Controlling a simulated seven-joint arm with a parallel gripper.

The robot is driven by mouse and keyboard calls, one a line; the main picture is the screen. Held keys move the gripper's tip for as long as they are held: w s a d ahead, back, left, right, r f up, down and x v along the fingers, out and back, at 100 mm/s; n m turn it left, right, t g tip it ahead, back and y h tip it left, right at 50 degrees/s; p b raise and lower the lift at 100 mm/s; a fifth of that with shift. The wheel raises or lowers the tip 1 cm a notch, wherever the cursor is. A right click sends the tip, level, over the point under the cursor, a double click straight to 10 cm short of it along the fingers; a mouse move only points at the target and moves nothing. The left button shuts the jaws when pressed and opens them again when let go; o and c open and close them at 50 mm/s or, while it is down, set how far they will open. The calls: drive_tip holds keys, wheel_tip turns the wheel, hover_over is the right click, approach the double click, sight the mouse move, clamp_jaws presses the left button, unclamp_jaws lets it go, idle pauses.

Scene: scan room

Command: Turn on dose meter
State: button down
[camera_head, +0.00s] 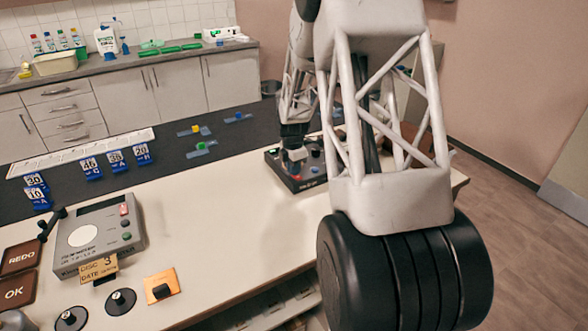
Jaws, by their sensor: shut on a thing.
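A dark control box (311,183) with small coloured buttons, one blue and one red, sits near the far right edge of the white table. My gripper (294,163) points down at its left part and is shut on a small control there, mostly hidden by the fingers. A grey device (98,235) with a round white dial, a small dark screen and red and green buttons lies at the front left. My gripper is well away from it.
Blue number tags (92,167) stand on a dark mat (225,135). Brown REDO (20,257) and OK (16,291) plates, black knobs (120,301) and an orange pad (162,287) lie at the front left. The white table's middle is clear. My arm hides much of the right.

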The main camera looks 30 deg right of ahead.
drive_tip(key=shift+s+f, duration=0.65)
drive_tip(key=shift+f, duration=0.15)
drive_tip(key=shift+s+r, duration=0.15)
drive_tip(key=shift+s, duration=0.4)
drive_tip(key=shift+r, duration=0.2)
wheel_tip(320, 180, up, 15)
drive_tip(key=w, duration=0.1)
drive_tip(key=shift+w, duration=0.35)
idle(0.5)
